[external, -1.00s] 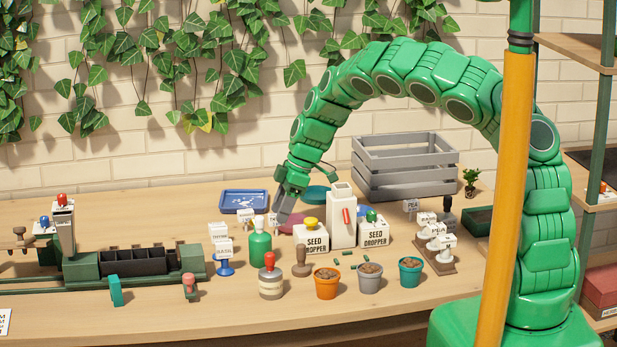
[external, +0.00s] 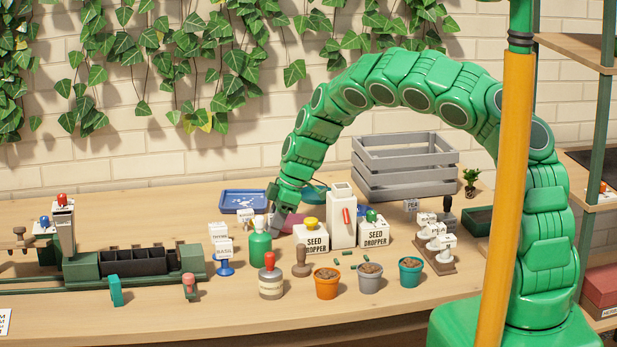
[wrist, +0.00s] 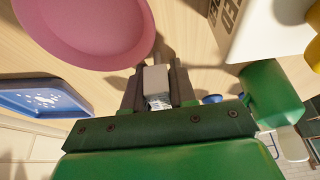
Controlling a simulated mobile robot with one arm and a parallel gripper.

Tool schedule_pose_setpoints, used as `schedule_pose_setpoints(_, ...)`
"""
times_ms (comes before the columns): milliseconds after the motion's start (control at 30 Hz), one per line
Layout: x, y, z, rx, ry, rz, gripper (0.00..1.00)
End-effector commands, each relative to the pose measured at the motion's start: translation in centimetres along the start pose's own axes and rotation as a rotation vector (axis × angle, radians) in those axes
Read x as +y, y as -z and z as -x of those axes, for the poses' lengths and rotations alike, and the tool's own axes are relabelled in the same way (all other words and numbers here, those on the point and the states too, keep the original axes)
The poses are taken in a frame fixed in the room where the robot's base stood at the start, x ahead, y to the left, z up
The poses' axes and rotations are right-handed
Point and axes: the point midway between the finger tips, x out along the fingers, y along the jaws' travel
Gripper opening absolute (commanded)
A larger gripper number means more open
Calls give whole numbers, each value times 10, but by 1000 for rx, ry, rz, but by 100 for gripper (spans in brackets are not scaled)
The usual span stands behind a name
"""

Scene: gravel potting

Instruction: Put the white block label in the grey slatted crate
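My gripper (external: 276,220) is low over the table, behind the green bottle-like stamp (external: 260,243). In the wrist view its dark fingers (wrist: 156,84) stand close on both sides of a small pale block (wrist: 155,78) with a printed face, which looks like the white block label. I cannot tell whether the fingers press on it. The label is mostly hidden by my gripper in the external view. The grey slatted crate (external: 405,180) stands at the back, right of my gripper, with its near side and top rim in view.
A pink dish (wrist: 100,25) is beside my gripper, and a blue tray (external: 243,208) lies behind to the left. White seed droppers (external: 312,238) and a tall white dispenser (external: 341,222) stand between my gripper and the crate. Several pots (external: 327,289) are in front.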

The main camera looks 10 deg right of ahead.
Motion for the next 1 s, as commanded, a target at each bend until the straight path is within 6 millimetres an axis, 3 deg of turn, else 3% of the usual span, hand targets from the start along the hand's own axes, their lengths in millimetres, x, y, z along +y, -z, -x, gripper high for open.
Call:
schedule_pose_setpoints(100,0,0,0,0,0,0,0)
schedule_pose_setpoints(467,0,2,4,0,-1,0,0)
schedule_pose_setpoints(733,1,12,30,0,-5,2,0)
schedule_pose_setpoints(1000,-13,12,50,-1,-4,3,0)
